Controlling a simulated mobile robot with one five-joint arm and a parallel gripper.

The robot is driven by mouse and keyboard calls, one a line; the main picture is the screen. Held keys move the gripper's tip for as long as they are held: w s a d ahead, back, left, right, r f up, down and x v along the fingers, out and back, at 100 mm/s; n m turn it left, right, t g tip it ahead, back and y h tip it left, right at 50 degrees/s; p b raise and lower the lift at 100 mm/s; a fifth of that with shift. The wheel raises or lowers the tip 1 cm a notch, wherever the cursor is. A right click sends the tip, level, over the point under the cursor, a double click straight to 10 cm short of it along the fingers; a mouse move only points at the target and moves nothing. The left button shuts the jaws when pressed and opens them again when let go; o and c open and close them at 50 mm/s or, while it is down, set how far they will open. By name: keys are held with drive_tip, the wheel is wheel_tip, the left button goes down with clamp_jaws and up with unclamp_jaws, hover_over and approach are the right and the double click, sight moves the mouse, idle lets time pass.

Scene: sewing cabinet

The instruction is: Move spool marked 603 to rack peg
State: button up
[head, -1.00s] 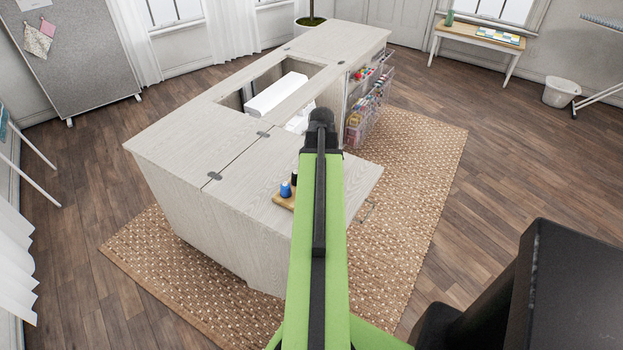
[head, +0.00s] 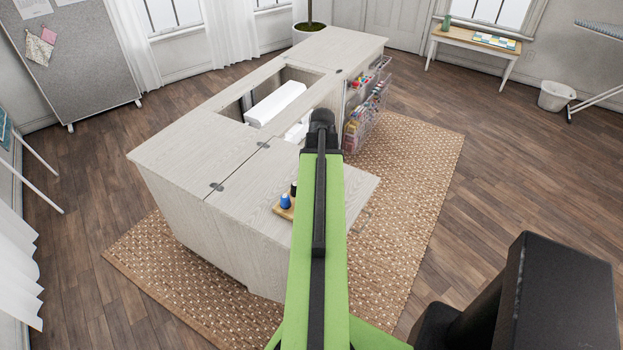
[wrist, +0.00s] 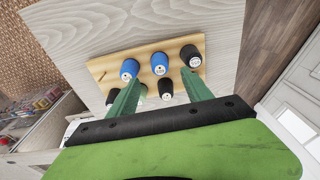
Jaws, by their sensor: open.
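A wooden spool rack (wrist: 102,68) lies on the cabinet's pale top. In the wrist view it bears two blue spools (wrist: 129,69) (wrist: 160,64) and several black spools, one at the far right (wrist: 190,57) and one at the near left (wrist: 113,96). The labels on the spool ends are too small to read, so I cannot tell which is 603. A bare peg (wrist: 98,76) shows at the rack's left end. My gripper (wrist: 161,80) is open, its green fingers over the rack's near side, with a black spool (wrist: 165,90) between them in the picture.
In the head view the rack (head: 283,211) is near the front of the sewing cabinet (head: 185,150), partly hidden by my arm. The cabinet has an open well with a white machine (head: 275,102). Wire baskets of thread (head: 366,112) hang on its side.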

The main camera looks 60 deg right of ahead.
wheel_tip(320, 180, up, 12)
drive_tip(key=s+p, duration=0.1)
drive_tip(key=p, duration=0.9)
drive_tip(key=shift+s, duration=0.25)
drive_tip(key=shift+f, duration=0.15)
